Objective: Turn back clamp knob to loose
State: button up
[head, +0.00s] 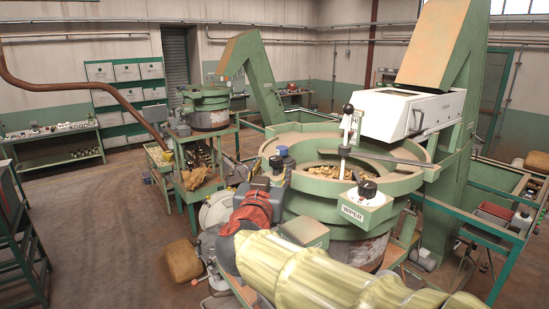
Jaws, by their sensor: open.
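The large green bowl hopper (300,183) holds brown nuts and carries a box with a WIPER label (352,213). A round black knob (367,188) sits on a white base on that box. Another black knob (348,108) tops the pale upright post above the bowl. Dark blue-grey round caps (284,151) stand at the bowl's left rim. I cannot tell for sure which is the back clamp knob, or its setting. My gripper (275,170) is open near the left rim, beyond my red wrist. Its fingertips are small and unclear, and contact cannot be told.
A white box-like chute (408,113) overhangs the bowl's back right. A dark horizontal bar (385,157) crosses the bowl from the post. A smaller green hopper (206,108) stands at the left behind. Green rails surround the machine. The brown floor (95,220) at left is mostly clear.

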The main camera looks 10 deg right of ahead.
aim_at(275, 161)
jog(key=shift+p+x, duration=0.7)
jog(key=shift+x, duration=3.25)
jog(key=shift+c, duration=1.1)
grip_shut()
